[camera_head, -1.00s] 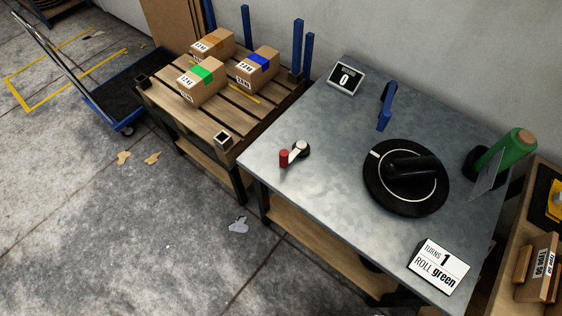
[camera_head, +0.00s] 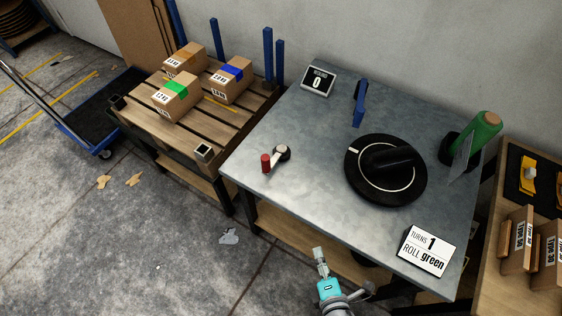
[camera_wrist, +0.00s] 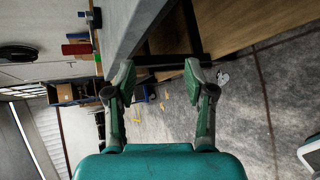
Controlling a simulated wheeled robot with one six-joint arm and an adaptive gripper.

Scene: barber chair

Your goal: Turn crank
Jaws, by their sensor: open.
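The crank (camera_head: 275,159) is on the near left part of the grey metal table (camera_head: 290,125). It has a red upright knob, a pale arm and a dark hub, with the knob to the left of the hub. In the wrist view the red knob (camera_wrist: 76,49) shows at the upper left, beyond the table edge. My gripper (camera_head: 318,252) is at the table's front edge in the head view, apart from the crank. In the wrist view its two fingers (camera_wrist: 160,75) are spread with nothing between them.
A black round dial (camera_head: 386,171) and a blue upright piece (camera_head: 359,103) stand on the table. A sign (camera_head: 428,251) reads "TURNS 1 ROLL green"; another (camera_head: 317,82) reads "ROUND 0". A green roll (camera_head: 483,133) is at the right. Boxes sit on a pallet (camera_head: 200,128) at left.

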